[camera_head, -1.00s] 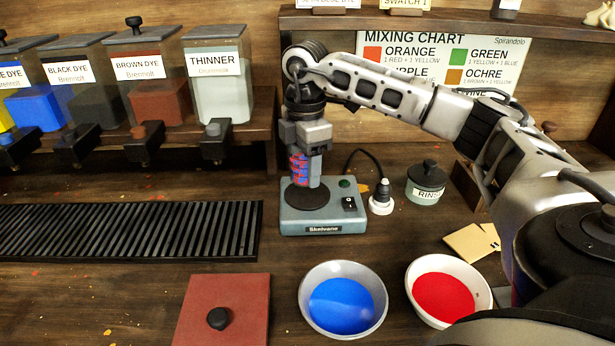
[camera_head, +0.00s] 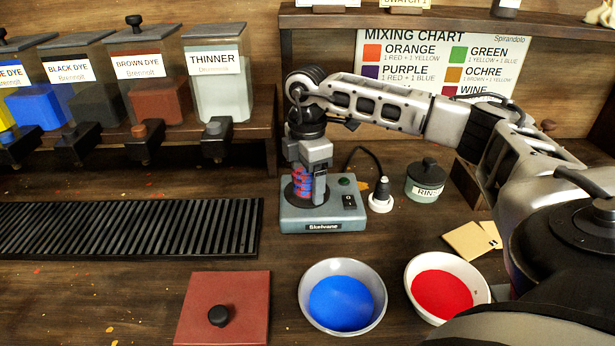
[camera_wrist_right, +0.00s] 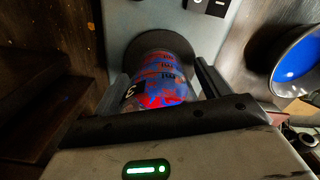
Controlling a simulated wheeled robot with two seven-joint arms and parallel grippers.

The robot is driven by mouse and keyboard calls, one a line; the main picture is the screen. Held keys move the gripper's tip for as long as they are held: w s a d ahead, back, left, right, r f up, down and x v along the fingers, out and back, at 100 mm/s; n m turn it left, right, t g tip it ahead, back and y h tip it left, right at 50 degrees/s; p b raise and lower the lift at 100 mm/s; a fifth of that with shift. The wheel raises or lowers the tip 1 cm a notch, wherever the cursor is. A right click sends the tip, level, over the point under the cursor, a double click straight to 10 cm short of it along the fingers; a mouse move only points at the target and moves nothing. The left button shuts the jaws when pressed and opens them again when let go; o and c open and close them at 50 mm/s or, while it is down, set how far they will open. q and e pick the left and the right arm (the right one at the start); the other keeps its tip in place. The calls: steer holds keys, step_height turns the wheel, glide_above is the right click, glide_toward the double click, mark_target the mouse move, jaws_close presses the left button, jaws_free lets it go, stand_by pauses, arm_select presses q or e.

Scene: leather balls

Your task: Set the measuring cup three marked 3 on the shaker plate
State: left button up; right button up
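The measuring cup three (camera_head: 301,184), streaked red and blue with a 3 on its side, stands upright on the dark round plate of the grey-green shaker (camera_head: 296,222). In the right wrist view the cup (camera_wrist_right: 167,82) is between the fingers, its base at the dark shaker plate (camera_wrist_right: 181,42). My right gripper (camera_head: 309,188) points down around the cup. Its fingers look open, with a narrow gap beside the cup in the right wrist view (camera_wrist_right: 164,82). The far finger is mostly hidden in the head view. My left gripper is out of view.
A black-lidded rinse jar (camera_head: 426,180) and white socket with plug (camera_head: 381,198) are right of the shaker. A blue-filled bowl (camera_head: 342,297) and red-filled bowl (camera_head: 447,288) are in front. A red lid-like square (camera_head: 224,307) and slatted grate (camera_head: 130,228) lie left.

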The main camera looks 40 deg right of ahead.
step_height(320, 180, up, 12)
steer(key=shift+r, duration=0.2)
stand_by(0.4)
stand_by(0.5)
